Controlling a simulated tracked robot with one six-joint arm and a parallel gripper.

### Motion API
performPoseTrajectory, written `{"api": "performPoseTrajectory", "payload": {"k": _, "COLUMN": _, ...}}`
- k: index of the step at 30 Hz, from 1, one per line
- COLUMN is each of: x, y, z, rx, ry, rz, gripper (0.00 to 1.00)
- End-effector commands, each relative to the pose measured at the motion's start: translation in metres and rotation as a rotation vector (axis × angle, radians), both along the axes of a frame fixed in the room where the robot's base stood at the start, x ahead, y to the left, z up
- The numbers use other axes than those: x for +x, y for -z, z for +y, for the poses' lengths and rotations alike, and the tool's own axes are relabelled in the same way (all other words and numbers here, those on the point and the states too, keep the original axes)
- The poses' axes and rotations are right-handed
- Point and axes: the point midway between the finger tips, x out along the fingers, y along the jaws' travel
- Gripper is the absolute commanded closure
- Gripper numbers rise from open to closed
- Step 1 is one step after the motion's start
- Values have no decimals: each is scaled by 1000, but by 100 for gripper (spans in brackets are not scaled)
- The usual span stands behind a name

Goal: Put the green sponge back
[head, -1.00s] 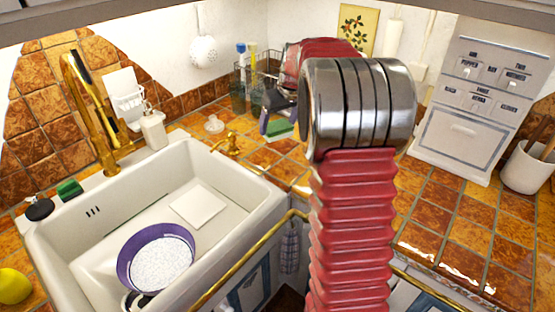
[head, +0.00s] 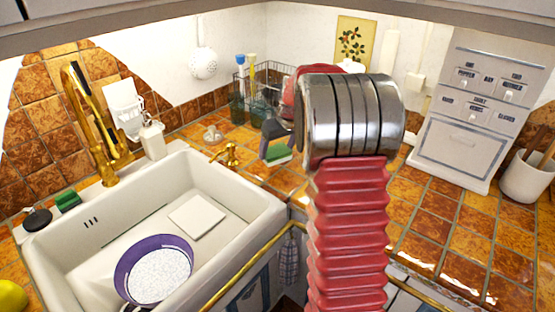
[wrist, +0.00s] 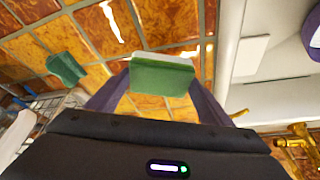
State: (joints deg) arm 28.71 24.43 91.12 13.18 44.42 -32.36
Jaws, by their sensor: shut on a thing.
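My gripper (head: 277,146) has dark purple fingers and is shut on a green sponge (head: 279,155) with a pale side. It holds the sponge over the tiled counter, right of the sink and in front of the wire rack. In the wrist view the sponge (wrist: 162,77) sits between the two fingers (wrist: 160,95). Whether it touches the counter I cannot tell. A second green sponge (head: 67,200) lies on the left rim of the sink (head: 240,212), beside a black round thing (head: 37,220).
A wire rack (head: 270,85) and green glasses (head: 237,108) with brushes stand behind my gripper. A purple pan (head: 130,262) and white square (head: 197,217) are in the sink.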

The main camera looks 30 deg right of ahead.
Motion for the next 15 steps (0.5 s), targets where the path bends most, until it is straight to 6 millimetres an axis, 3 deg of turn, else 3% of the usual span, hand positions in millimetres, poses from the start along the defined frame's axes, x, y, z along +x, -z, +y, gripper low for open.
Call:
{"api": "performPoseTrajectory", "payload": {"k": 9, "x": -1, "y": 42, "z": 0, "rx": 2, "ry": 1, "rz": 3, "gripper": 47}}
{"api": "performPoseTrajectory", "payload": {"k": 15, "x": 0, "y": 44, "z": 0, "rx": 0, "ry": 0, "rz": 1, "gripper": 47}}
